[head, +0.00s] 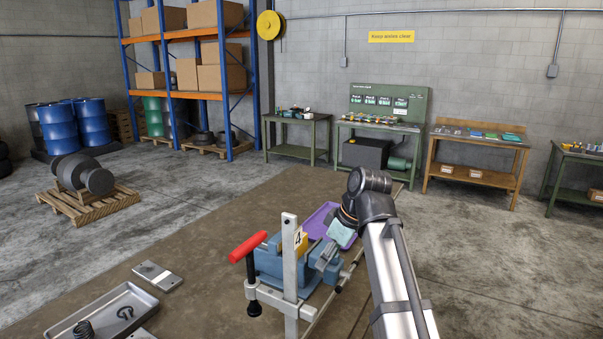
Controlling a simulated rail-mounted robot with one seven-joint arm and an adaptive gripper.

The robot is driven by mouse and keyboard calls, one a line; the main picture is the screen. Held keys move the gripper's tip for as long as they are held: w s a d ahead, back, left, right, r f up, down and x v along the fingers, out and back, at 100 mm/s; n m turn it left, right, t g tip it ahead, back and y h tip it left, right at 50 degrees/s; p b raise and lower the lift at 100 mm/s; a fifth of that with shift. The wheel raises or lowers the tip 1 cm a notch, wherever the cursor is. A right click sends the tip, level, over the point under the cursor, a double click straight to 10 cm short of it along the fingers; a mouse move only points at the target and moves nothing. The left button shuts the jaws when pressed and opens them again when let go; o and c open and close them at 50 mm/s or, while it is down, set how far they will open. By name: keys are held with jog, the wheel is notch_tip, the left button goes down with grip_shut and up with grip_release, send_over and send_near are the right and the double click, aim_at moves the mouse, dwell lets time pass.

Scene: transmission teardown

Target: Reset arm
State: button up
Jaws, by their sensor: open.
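My arm comes in from the lower right and bends down at its wrist. A steel clamp (290,258) with a red handle (248,247) stands in front of the blue body.
A purple tray (318,222) lies behind the blue body. A grey metal tray (103,312) with a spring and a ring is at the lower left, near a flat metal plate (158,276). The brown bench top (215,240) is clear at the back left. Side tables stand along the far wall.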

notch_tip(320, 180, down, 22)
jog(key=d+m+g, duration=0.2)
jog(key=m, duration=0.1)
jog(key=s+d+f+m+g+h, duration=0.15)
jog(key=s+f, duration=0.25)
jog(key=f, duration=0.6)
jog(key=s+d+f+m+g, duration=0.15)
jog(key=s+f, duration=0.35)
jog(key=f, duration=0.6)
jog(key=s+d+f+m+g, duration=0.1)
jog(key=s+d+f+m, duration=0.1)
jog(key=s+f, duration=0.5)
jog(key=s+d+f+m+g+h, duration=0.1)
jog(key=s+f+m, duration=0.1)
jog(key=s+f, duration=0.6)
jog(key=s+d+f+m+g+h, duration=0.1)
jog(key=s+f, duration=0.7)
jog(key=s, duration=1)
jog(key=shift+d+m+g+b, duration=0.3)
jog(key=shift+d+m+g, duration=0.2)
jog(key=shift+d, duration=0.3)
